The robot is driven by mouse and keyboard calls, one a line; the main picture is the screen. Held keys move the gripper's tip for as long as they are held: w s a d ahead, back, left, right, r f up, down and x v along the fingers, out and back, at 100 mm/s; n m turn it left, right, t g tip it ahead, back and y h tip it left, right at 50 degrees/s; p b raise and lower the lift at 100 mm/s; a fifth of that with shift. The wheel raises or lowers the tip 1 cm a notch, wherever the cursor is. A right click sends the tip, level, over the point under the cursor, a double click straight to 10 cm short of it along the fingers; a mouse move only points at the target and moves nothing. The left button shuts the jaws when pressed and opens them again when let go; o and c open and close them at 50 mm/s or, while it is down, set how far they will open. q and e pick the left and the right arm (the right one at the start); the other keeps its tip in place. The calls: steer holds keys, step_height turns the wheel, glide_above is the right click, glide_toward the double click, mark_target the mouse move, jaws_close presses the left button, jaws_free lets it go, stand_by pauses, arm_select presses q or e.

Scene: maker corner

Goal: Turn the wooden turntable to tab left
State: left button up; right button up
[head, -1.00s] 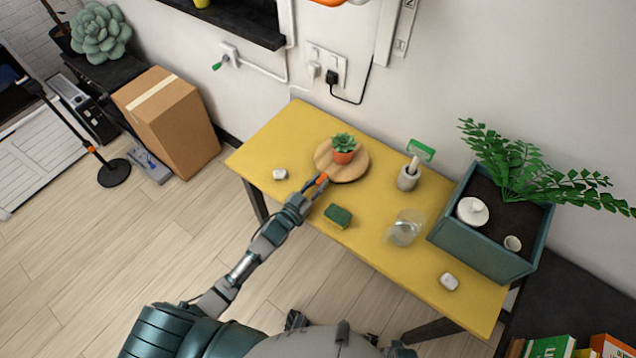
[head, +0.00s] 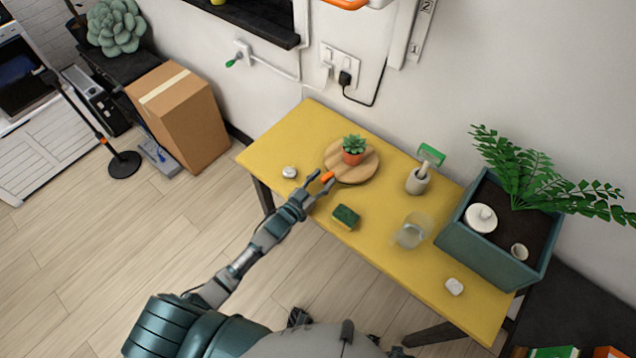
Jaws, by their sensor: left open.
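The round wooden turntable (head: 367,172) lies on the yellow table near its back left part. A small succulent in an orange pot (head: 353,157) stands on it. The turntable's orange tab (head: 328,176) points to the front left. My left gripper (head: 321,184) is open at the tab, with its fingers spread close to the tab's end. I cannot tell whether a finger touches the tab. My right gripper is not in view.
On the yellow table (head: 290,140), a small white object (head: 289,172) lies left of my gripper. A green and yellow sponge (head: 345,217) lies in front of the turntable. A clear glass (head: 412,231), a pale holder with a green-headed brush (head: 417,181) and a planter (head: 485,258) stand to the right.

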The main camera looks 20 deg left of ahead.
arm_select(q)
steer(key=v, duration=1.2)
steer(key=shift+w, duration=0.1)
